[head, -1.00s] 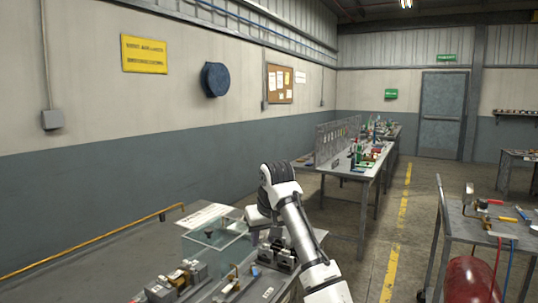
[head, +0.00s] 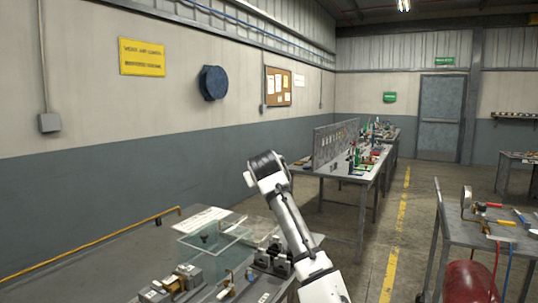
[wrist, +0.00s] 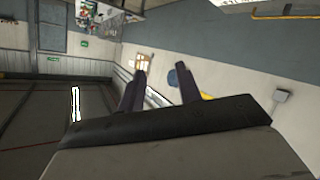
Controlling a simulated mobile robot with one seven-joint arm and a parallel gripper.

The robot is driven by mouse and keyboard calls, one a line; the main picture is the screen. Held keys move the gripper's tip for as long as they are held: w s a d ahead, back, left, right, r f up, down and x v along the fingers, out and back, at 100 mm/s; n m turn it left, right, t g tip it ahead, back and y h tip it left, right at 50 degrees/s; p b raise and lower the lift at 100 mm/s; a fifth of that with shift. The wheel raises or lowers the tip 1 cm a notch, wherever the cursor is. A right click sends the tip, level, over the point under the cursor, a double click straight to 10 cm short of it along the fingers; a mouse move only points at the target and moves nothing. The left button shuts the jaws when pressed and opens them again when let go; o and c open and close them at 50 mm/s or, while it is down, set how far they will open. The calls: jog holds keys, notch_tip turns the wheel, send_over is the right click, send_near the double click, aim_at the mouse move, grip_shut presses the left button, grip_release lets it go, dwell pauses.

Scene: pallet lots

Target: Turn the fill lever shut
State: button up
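Small levers lie on the metal cart (head: 460,232) at the right of the head view: a red-handled one (head: 490,205), a yellow-handled one (head: 480,222) and a blue-handled one (head: 520,215). A round gauge (head: 467,197) stands beside them. I cannot tell which is the fill lever, nor whether it is open or shut. My gripper (wrist: 160,88) shows two dark fingers spread apart with nothing between them in the wrist view. My arm is raised over the near bench, well left of the cart.
The near bench (head: 95,262) carries a clear box (head: 215,243), metal blocks and brass fittings (head: 180,284). Red and blue hoses hang from the cart above a red tank (head: 470,281). A long bench (head: 340,171) stands behind. The floor between the benches and cart is clear.

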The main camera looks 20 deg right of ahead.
notch_tip(320, 180, up, 6)
jog(key=w+n+t+h, duration=0.1)
jog(key=t, duration=0.2)
jog(key=shift+w, duration=0.15)
